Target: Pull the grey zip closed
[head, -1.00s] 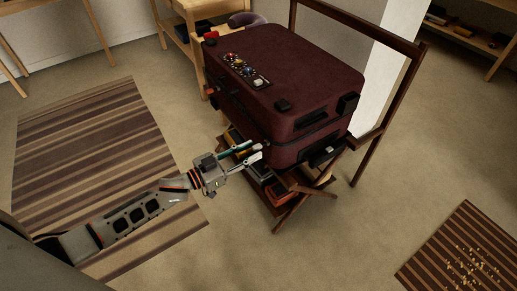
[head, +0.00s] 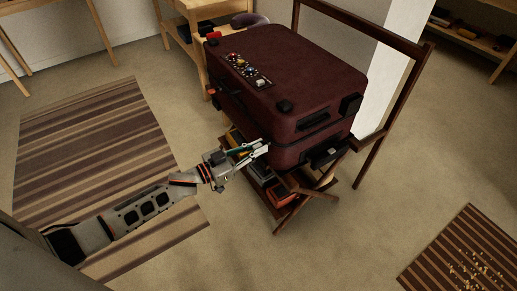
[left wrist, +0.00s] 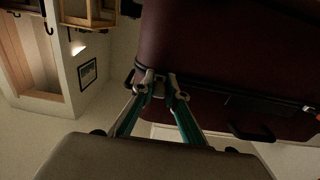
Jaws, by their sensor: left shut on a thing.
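A dark red suitcase (head: 290,80) lies flat on a wooden folding rack, its lid down, with a dark seam around its side. It fills the upper part of the left wrist view (left wrist: 215,50). My left gripper (head: 263,146) is at the suitcase's near corner, level with the seam. In the left wrist view its fingertips (left wrist: 161,82) are close together around a small dark piece at the seam, apparently the zip pull. The fingertips mostly hide it, and its grey colour cannot be made out. My right gripper is not in view.
The wooden rack (head: 281,222) has a shelf with several items under the suitcase, close below my gripper. A tall wooden frame (head: 403,88) stands behind it. A striped rug (head: 85,150) lies at left. Bare floor is open in front.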

